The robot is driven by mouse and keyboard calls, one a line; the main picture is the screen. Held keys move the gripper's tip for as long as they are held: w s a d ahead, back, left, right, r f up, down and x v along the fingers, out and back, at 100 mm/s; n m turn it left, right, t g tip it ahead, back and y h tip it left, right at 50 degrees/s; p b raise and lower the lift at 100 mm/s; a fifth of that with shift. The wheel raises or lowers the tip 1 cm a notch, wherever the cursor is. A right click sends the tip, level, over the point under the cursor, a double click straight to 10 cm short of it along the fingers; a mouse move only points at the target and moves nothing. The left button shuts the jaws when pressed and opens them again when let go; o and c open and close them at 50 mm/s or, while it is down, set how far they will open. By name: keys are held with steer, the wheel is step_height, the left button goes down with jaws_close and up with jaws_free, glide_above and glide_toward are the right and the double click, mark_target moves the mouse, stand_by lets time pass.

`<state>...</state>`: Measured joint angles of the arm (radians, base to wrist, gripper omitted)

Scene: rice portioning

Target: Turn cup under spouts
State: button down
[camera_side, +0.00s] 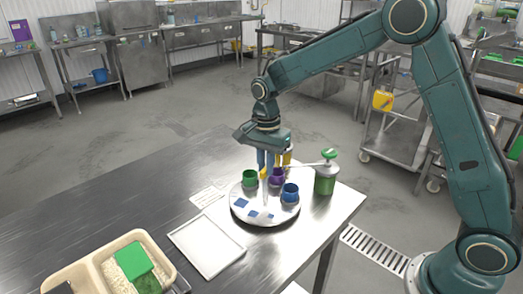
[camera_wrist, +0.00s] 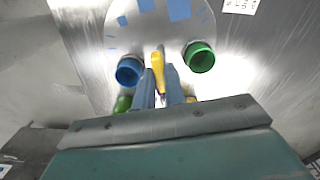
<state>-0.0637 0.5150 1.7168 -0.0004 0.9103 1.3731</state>
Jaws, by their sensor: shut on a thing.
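A round metal turntable (camera_side: 240,213) with blue patches lies on the steel table; its disc also shows in the wrist view (camera_wrist: 197,18). On it stand a green cup (camera_side: 249,178) at the left, a blue cup (camera_side: 290,193) at the right, and a purple cup (camera_side: 277,182) partly behind my fingers. The wrist view shows the blue cup (camera_wrist: 130,71) and green cup (camera_wrist: 199,57), open side up; the purple cup is mostly hidden there. My gripper (camera_side: 267,172) points down over the turntable, its blue fingers (camera_wrist: 160,90) shut on a slim yellow piece (camera_wrist: 158,72) between the cups.
A green pump dispenser (camera_side: 325,180) stands at the turntable's right, its spout reaching toward the cups. Something yellow (camera_side: 287,157) stands behind my gripper. A white tray (camera_side: 205,247) lies in front, and a tan bin (camera_side: 91,268) with rice and a green object stands lower left.

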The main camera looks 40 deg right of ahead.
steer(key=shift+r+m, duration=0.1)
steer(key=shift+m, duration=1.4)
steer(key=c, duration=1.5)
jaws_free()
steer(key=shift+o, duration=0.2)
step_height(320, 180, up, 14)
